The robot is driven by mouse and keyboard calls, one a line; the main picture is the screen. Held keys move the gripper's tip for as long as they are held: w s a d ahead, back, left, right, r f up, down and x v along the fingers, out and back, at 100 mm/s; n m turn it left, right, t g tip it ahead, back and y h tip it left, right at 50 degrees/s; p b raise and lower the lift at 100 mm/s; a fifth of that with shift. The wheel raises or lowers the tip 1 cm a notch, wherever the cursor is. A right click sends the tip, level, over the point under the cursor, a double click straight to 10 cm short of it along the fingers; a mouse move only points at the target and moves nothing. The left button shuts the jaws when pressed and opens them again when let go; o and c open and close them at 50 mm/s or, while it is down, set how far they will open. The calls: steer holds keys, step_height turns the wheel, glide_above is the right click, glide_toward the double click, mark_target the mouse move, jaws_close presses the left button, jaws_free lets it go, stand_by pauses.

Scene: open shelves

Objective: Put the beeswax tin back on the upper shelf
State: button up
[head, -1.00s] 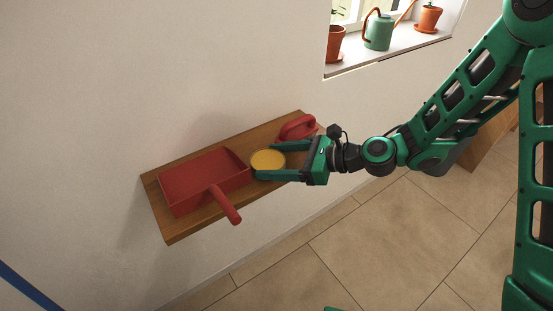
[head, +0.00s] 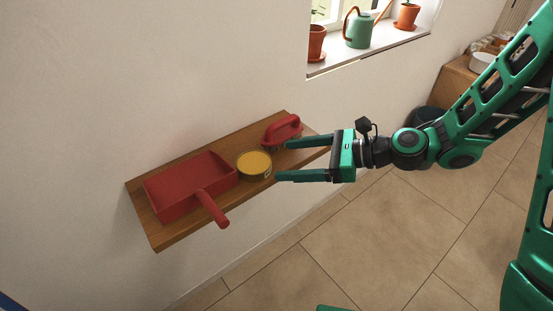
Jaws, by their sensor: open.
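The beeswax tin (head: 254,164), round with a yellow top, sits upright on a wooden wall shelf (head: 172,236) in the head view. It stands between a red dustpan and a red-handled brush. My gripper (head: 281,161) is open and empty, to the right of the tin. Its two green fingers point left toward the tin, and the fingertips are apart from it. Only this one wall shelf shows, so I cannot tell from this view whether another lies above or below.
The red dustpan (head: 190,185) lies left of the tin, its handle over the shelf's front edge. The red-handled brush (head: 282,130) is behind my fingers. A windowsill (head: 370,52) holds a green watering can (head: 358,30) and pots. The floor (head: 350,245) in front is clear.

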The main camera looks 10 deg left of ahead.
steer(key=shift+v, duration=1.5)
steer(key=s+d+f+n+h, duration=0.15)
steer(key=d+n+h, duration=0.35)
steer(key=d, duration=0.9)
steer(key=s+d+f+n+h, duration=0.15)
steer(key=d+n+h, duration=0.35)
steer(key=d, duration=0.9)
steer(key=s+d+r+n+h, duration=0.1)
steer(key=s+d+r+h, duration=0.2)
steer(key=s+d, duration=0.5)
steer(key=d+r, duration=0.1)
steer(key=d, duration=0.2)
steer(key=shift+s+d+r+n, duration=0.2)
steer(key=shift+s+n, duration=0.1)
steer(key=shift+s, duration=0.1)
steer(key=shift+o, duration=0.2)
steer(key=s+d+r, duration=0.2)
steer(key=s+d, duration=0.3)
steer(key=s, duration=0.3)
steer(key=shift+s+r+n+g+h, duration=0.15)
steer(key=shift+r+n+g+h, duration=0.15)
steer(key=shift+g+h, duration=0.1)
